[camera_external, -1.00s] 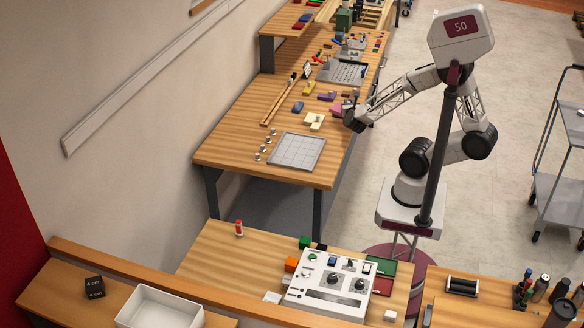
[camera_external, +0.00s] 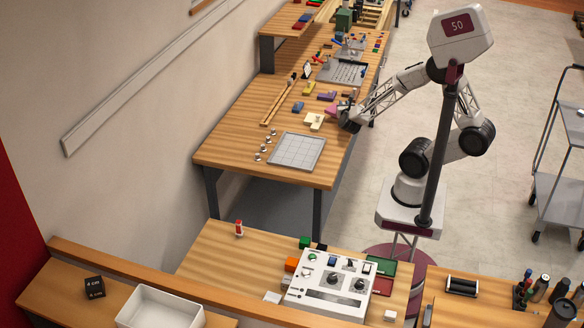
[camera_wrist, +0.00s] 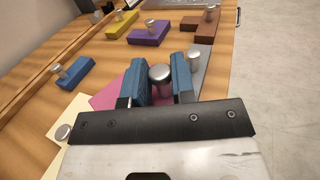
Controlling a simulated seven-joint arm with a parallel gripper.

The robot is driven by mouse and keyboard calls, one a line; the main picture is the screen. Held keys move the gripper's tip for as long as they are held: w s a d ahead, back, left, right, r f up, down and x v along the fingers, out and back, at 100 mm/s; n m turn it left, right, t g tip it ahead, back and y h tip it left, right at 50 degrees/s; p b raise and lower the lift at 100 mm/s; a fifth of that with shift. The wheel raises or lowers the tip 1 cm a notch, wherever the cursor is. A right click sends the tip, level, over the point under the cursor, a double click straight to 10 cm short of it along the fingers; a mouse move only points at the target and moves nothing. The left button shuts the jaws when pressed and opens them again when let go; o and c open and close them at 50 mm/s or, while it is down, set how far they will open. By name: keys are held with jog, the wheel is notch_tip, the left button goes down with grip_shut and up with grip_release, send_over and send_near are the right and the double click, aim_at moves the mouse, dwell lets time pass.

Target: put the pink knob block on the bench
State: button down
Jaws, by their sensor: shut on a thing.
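The pink knob block (camera_wrist: 106,96) is partly hidden under my gripper in the wrist view. A round metal knob (camera_wrist: 160,75) stands between the two blue finger pads of my gripper (camera_wrist: 160,82), which is shut on it. In the external view my gripper (camera_external: 347,116) is at the right edge of the wooden bench (camera_external: 235,135), with a bit of the pink block (camera_external: 332,109) showing beside it. I cannot tell whether the block touches the bench top.
A yellow block (camera_wrist: 122,24), purple block (camera_wrist: 150,32), brown block (camera_wrist: 205,27) and blue block (camera_wrist: 75,72) stand around my gripper. A cream block (camera_external: 313,121) is near it. A grey gridded plate (camera_external: 297,151) lies toward the bench's front. Bare wood lies left of the blocks.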

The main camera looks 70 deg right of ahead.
aim_at(330, 114)
jog(key=w+d, duration=0.2)
jog(key=w, duration=0.1)
jog(key=w+d, duration=0.2)
jog(key=w, duration=0.2)
jog(key=w+d+f, duration=0.1)
jog(key=w+d, duration=0.1)
jog(key=w, duration=0.1)
jog(key=shift+w+d, duration=0.35)
jog(key=shift+d, duration=0.05)
jog(key=shift+f, duration=0.15)
jog(key=shift+f, duration=1.65)
jog(key=shift+f, duration=0.15)
jog(key=c, duration=0.9)
grip_release()
jog(key=shift+c, duration=0.2)
jog(key=shift+s+a, duration=0.2)
jog(key=shift+a, duration=0.45)
jog(key=shift+v, duration=5.35)
